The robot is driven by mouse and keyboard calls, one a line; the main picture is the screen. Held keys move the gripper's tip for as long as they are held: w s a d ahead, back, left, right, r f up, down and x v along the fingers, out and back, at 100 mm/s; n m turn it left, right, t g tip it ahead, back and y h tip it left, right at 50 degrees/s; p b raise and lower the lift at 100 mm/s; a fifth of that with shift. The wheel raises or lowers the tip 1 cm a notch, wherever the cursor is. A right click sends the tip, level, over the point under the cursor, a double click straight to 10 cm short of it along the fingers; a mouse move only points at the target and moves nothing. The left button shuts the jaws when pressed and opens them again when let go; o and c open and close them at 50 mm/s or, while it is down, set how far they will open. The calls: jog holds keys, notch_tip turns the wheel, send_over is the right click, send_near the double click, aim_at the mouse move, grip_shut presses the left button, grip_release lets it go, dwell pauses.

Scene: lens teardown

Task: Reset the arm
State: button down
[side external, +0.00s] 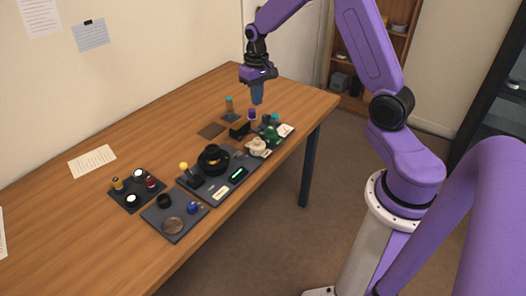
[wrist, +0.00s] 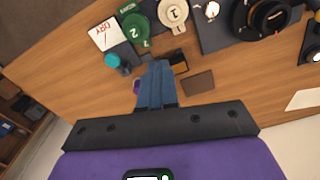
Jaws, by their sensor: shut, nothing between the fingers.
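My purple arm reaches over the far end of the wooden table (side external: 75,218). My gripper (side external: 257,98) points down above the table with its blue fingers together and nothing between them. In the wrist view the closed blue fingers (wrist: 157,72) show above the wood, close to a black block (wrist: 178,60) and a brown flat square (wrist: 198,83). I cannot tell its exact height above the table.
Below are a green dish marked 2 (wrist: 137,28), a cream dish marked 1 (wrist: 173,13), a "DRY" card (wrist: 105,35) and a teal-capped bottle (side external: 229,104). A black lens part (side external: 213,158) sits on a dark tray. The table's left side is mostly clear.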

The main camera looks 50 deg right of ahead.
jog(key=s+a+r+n, duration=0.3)
jog(key=s+a, duration=0.3)
jog(key=a, duration=0.2)
jog(key=s+a+r+n, duration=0.3)
jog(key=s+a+n, duration=0.1)
jog(key=s+a, duration=0.25)
jog(key=s+a+r+n, duration=0.1)
jog(key=s+n, duration=0.3)
jog(key=s, duration=0.5)
jog(key=s+a+r+n, duration=0.1)
jog(key=s+n, duration=0.3)
jog(key=s, duration=0.6)
jog(key=shift+s+a, duration=0.25)
jog(key=shift+a, duration=0.15)
